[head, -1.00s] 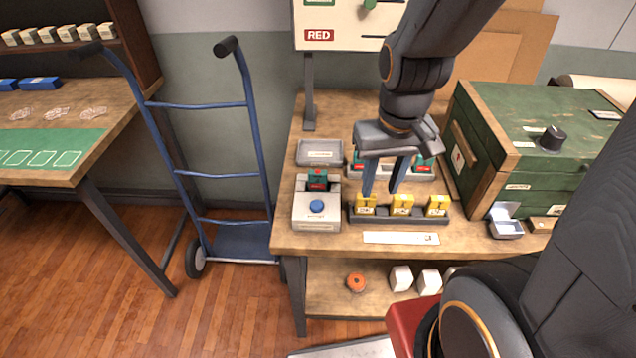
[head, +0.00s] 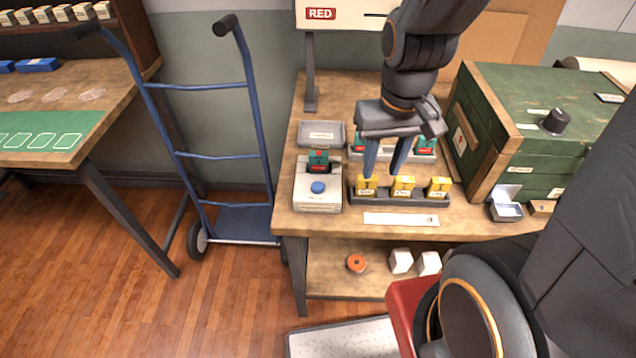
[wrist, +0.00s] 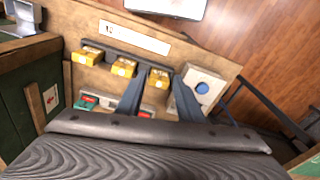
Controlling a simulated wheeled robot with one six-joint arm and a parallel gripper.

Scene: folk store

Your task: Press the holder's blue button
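The holder (head: 318,204) is a light grey block on the workbench, left of the yellow items. Its round blue button (head: 317,187) is on the front top, and a teal and red piece (head: 319,161) stands in its back part. The holder (wrist: 211,80) and the blue button (wrist: 202,87) also show in the wrist view, just right of the fingers. My gripper (head: 381,174) hangs to the right of the holder, above the row of yellow items. Its fingers are apart with nothing between them. In the wrist view my gripper (wrist: 155,90) points toward the bench.
Yellow items sit in a dark rack (head: 400,199), with a teal and red row behind. A grey tray (head: 321,134) lies behind the holder. A green cabinet (head: 530,120) stands at right. A blue hand truck (head: 222,155) stands left of the bench.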

